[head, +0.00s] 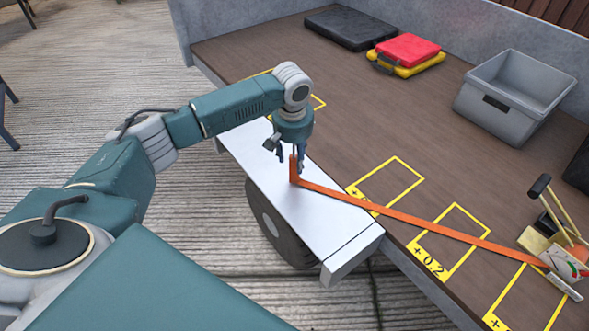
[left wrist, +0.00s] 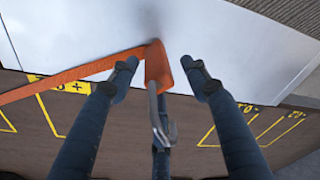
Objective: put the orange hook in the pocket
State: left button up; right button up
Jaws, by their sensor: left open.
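The orange strap (head: 400,215) runs across the bed edge to an upright orange end piece (head: 293,168) over the silver panel. The left wrist view shows this orange end (left wrist: 157,66) with a grey metal hook (left wrist: 158,118) on the near side. My left gripper (head: 292,150) points down over the silver panel, at the strap's upper end. Its fingers (left wrist: 163,82) are open, one on each side of the orange end, with gaps visible on both sides. I cannot make out a pocket for certain. My right gripper is in neither view.
A tensioning device with a dial (head: 568,258) holds the strap's far end on the brown bed (head: 340,110). Yellow outlines mark the bed. A grey bin (head: 515,95), a red case (head: 408,48) and a black case (head: 350,27) stand farther back. The silver panel (head: 325,215) is otherwise clear.

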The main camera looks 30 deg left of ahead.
pick_arm(q)
grip_shut()
jog(key=shift+r, duration=0.1)
dwell(0.3)
